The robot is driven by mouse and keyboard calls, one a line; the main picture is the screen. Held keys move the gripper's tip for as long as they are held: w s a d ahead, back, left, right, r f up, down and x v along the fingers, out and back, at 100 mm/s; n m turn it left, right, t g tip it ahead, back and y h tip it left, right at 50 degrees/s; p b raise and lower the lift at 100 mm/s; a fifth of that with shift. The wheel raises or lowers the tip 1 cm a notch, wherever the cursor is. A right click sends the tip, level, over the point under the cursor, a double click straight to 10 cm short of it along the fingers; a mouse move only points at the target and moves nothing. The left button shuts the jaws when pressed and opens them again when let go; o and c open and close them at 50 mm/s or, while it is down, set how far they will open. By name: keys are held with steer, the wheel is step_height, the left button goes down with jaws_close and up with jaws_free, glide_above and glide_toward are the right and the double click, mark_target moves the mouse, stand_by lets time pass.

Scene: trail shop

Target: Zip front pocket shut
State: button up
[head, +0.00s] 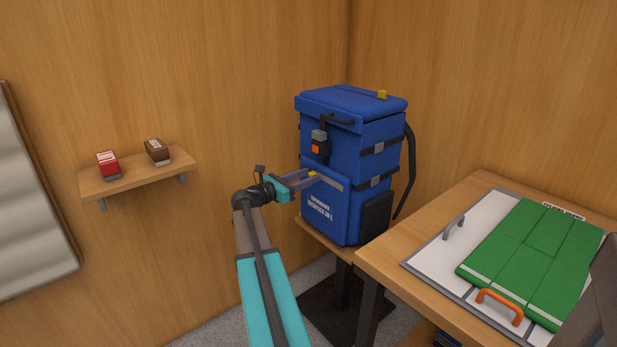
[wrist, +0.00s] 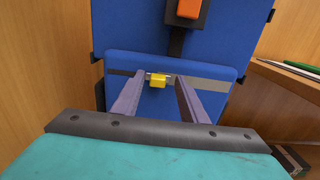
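A blue backpack (head: 352,140) stands upright in the corner. Its front pocket (head: 325,212) has a grey zip band (head: 331,182) along its top edge. In the wrist view the band (wrist: 208,85) is wide and light grey right of the yellow zip pull (wrist: 158,81), and narrower and darker to its left. The pull sits left of the pocket's middle. My gripper (head: 308,177) is at the pocket's top edge. In the wrist view its fingers (wrist: 158,78) are apart, one on each side of the pull, with small gaps seeming to show. Finger depth relative to the pull is unclear.
The backpack stands on a small wooden stand (head: 312,234). A wooden table (head: 393,247) at the right holds a board with a green folded item (head: 535,255). A wall shelf (head: 125,178) with two small packs is at the left. Wood walls stand close behind the backpack.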

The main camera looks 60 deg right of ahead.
steer(key=shift+d, duration=0.1)
steer(key=shift+c, duration=0.3)
jaws_close()
steer(key=shift+s+a+p, duration=0.35)
steer(key=shift+s, duration=0.7)
steer(key=shift+s+a+p, duration=0.3)
steer(key=shift+s+a, duration=0.1)
steer(key=shift+s, duration=0.6)
steer(key=shift+s+a+p, duration=0.35)
steer(key=shift+s, duration=0.7)
steer(key=s, duration=0.1)
steer(key=s+a+p, duration=0.1)
steer(key=s, duration=0.3)
steer(key=shift+s+a, duration=0.25)
steer(key=shift+a, duration=0.15)
steer(key=shift+s+f, duration=0.15)
steer(key=shift+s, duration=0.1)
steer(key=shift+o, duration=0.3)
jaws_free()
steer(key=shift+s+a, duration=0.1)
steer(key=shift+s, duration=0.05)
